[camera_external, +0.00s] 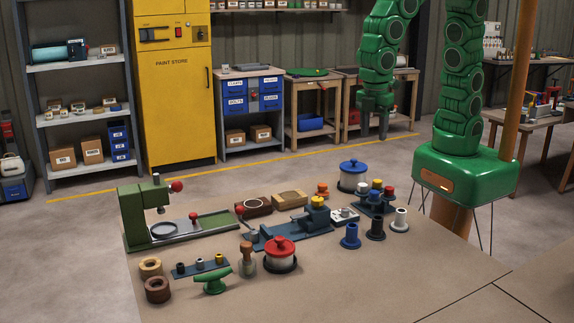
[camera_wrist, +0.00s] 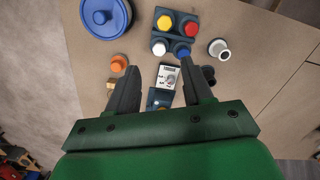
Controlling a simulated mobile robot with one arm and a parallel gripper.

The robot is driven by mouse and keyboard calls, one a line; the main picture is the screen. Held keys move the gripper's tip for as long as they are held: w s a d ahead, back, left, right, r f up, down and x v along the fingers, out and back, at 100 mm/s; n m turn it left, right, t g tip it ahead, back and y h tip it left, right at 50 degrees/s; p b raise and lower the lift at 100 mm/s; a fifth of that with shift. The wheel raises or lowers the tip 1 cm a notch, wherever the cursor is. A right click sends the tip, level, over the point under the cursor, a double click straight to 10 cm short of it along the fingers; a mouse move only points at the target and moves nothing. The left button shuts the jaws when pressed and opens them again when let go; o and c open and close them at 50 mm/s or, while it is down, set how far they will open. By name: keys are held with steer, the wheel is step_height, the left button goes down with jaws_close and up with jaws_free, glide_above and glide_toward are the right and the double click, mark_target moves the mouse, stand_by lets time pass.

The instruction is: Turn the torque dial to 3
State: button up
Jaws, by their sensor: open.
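The torque dial seems to be the small pale plate with a dark knob (camera_external: 344,214) in the middle of the table. It also shows in the wrist view as a white panel (camera_wrist: 169,77), seen between my fingers and nearer the right one. Its markings are too small to read, so I cannot tell its setting. My gripper (camera_external: 375,134) hangs pointing down, well above the table, with its fingers apart and empty. In the wrist view my gripper (camera_wrist: 159,66) has both fingers spread, touching nothing.
A block with coloured knobs (camera_external: 374,199) stands right of the dial, with a blue-lidded pot (camera_external: 353,177) behind. A clamp-like fixture (camera_external: 290,234) with a yellow knob is left of it. The table's front right is clear.

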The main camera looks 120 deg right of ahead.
mark_target(345, 209)
steer(key=w+a+f+n, duration=0.1)
steer(key=w+a+f, duration=0.1)
steer(key=w+f, duration=0.1)
steer(key=w+a+f+n, duration=0.1)
steer(key=w+f, duration=0.3)
steer(key=w, duration=0.1)
steer(key=w+a+f, duration=0.2)
steer(key=w+f, duration=0.1)
steer(key=w, duration=0.1)
steer(key=shift+a+f+n+t, duration=0.3)
steer(key=shift+f+n+t, duration=0.1)
steer(key=shift+d+f, duration=0.1)
steer(key=shift+f, duration=3.75)
jaws_close()
